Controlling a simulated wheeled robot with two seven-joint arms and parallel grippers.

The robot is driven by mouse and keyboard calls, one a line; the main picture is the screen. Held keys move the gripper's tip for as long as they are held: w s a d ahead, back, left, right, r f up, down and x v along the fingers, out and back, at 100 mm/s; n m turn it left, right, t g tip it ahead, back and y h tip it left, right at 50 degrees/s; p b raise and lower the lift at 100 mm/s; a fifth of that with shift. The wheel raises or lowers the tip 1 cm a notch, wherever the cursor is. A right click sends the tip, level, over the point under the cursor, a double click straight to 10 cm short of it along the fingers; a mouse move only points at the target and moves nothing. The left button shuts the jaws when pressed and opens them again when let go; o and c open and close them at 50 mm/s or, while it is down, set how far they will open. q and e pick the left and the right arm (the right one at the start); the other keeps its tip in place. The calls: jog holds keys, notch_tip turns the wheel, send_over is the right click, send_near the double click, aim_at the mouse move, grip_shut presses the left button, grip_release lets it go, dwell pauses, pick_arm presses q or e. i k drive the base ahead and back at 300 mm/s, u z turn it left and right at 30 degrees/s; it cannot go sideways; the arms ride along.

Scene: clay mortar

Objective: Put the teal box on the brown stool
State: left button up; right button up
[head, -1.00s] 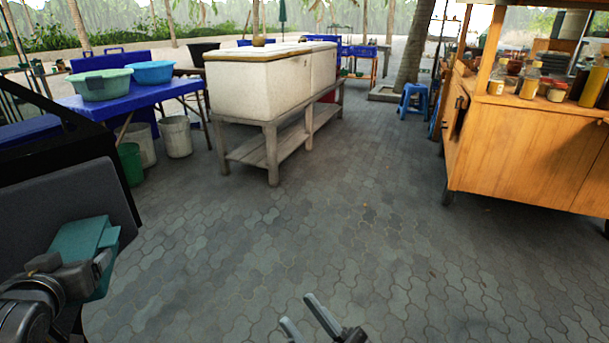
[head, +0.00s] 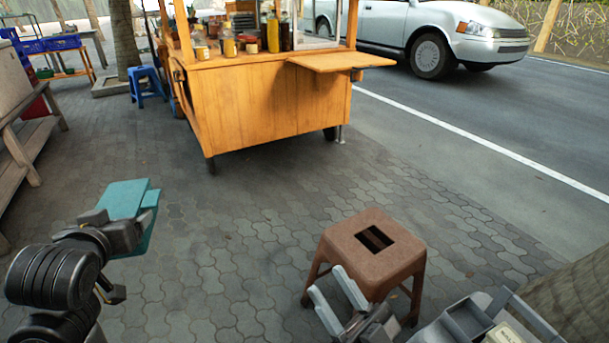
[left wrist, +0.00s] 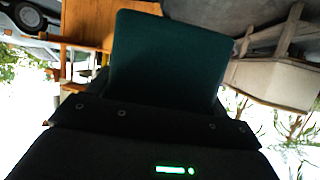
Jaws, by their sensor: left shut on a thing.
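The brown stool (head: 372,248) stands upright on the paving at the lower right of the head view, with a dark slot in its seat and its top bare. The teal box (head: 126,200) is at the left of the head view, held off the ground. My left gripper (head: 125,232) is shut on it. The teal box (left wrist: 168,62) also fills the middle of the left wrist view. My right gripper (head: 338,287) is open and empty, in front of the stool's near left side in the picture. It hides part of the stool's legs.
A wooden food cart (head: 262,105) with bottles stands at the back. A blue stool (head: 147,85) is left of it. A tree trunk (head: 580,295) is at the lower right, and a silver car (head: 440,35) is on the road. The paving between box and stool is clear.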

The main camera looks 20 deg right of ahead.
aim_at(375, 238)
jog(key=z, duration=2.4)
jog(key=k, duration=0.65)
jog(key=u, duration=0.5)
jog(key=i, duration=1)
